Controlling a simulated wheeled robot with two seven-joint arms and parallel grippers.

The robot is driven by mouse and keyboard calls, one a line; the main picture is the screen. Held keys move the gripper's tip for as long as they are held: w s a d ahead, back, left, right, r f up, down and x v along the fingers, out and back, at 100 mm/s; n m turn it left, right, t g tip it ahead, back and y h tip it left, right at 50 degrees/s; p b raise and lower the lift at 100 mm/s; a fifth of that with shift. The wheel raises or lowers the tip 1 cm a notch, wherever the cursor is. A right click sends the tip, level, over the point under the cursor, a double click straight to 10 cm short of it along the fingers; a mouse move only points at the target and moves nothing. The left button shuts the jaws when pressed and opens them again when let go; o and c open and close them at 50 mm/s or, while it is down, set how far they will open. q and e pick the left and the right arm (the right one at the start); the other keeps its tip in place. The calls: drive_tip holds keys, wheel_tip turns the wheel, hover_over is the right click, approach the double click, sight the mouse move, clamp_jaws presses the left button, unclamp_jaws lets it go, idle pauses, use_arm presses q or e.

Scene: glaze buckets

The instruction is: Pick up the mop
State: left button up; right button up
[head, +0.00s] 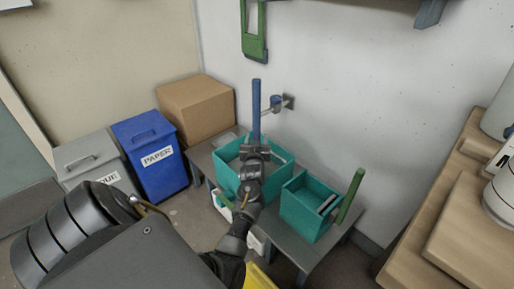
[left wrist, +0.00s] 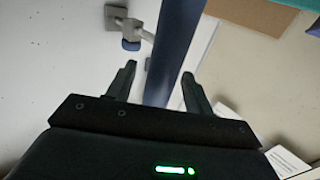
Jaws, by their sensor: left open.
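The mop's blue handle (head: 256,105) stands upright near the wall, its lower end hidden behind my gripper and the teal bin. I cannot see a mop head. My left gripper (head: 255,148) is open at the handle, above the teal bin. In the left wrist view the blue handle (left wrist: 175,50) runs between the two open fingers of the left gripper (left wrist: 158,75), with gaps on both sides. Whether it is fully between the fingertips or just beyond them is hard to tell. My right gripper is not in view.
A wall bracket (head: 276,103) is close to the handle. The teal bin (head: 228,172) and a smaller teal box (head: 305,215) stand on a low grey table (head: 318,250). A green pole (head: 351,195) leans at right. A blue paper bin (head: 150,170) and cardboard box (head: 195,105) stand left.

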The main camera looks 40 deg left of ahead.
use_arm(q)
clamp_jaws()
idle(0.3)
drive_tip(key=shift+r, duration=0.2)
